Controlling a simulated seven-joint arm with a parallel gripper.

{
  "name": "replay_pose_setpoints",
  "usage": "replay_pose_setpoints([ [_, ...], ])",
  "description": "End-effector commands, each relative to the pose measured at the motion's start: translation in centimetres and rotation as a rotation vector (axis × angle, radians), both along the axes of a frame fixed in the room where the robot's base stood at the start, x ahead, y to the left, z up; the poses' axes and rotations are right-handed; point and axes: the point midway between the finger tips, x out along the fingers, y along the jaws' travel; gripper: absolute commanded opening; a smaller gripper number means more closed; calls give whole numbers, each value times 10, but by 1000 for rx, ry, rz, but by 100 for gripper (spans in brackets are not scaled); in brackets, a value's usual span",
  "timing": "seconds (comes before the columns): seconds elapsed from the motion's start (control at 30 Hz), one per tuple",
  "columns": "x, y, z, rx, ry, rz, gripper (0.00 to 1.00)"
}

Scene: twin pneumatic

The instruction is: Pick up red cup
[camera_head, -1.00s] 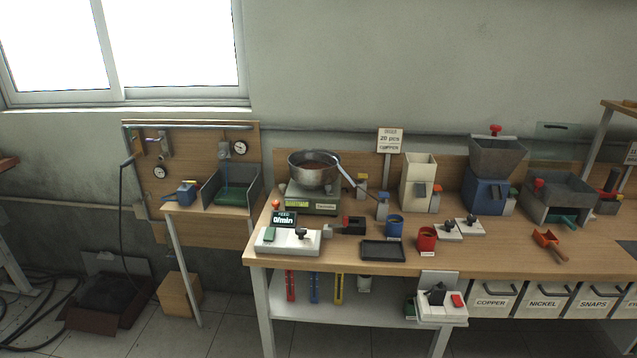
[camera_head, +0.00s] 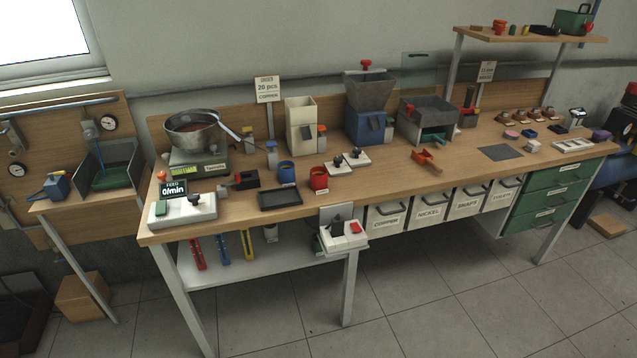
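The red cup (camera_head: 319,179) stands upright on the wooden workbench (camera_head: 374,176), near its front edge. A small label sits at its base. The blue cup (camera_head: 286,172) stands just left of and slightly behind it. A black tray (camera_head: 280,199) lies to the left in front, and white blocks with dark knobs (camera_head: 349,160) are to the right behind. My gripper is not in view.
A metal bowl (camera_head: 192,131) on a scale stands at the bench's left. A white control box (camera_head: 343,235) sticks out below the front edge near the red cup. A red scoop (camera_head: 427,160) lies to the right. Hoppers stand along the back.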

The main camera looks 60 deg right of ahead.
Motion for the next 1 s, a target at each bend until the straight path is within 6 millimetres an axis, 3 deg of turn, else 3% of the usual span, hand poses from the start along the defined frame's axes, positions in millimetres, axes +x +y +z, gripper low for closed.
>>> replay_pose_setpoints([
  [0.07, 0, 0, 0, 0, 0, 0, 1],
  [1.0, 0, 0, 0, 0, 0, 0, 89],
])
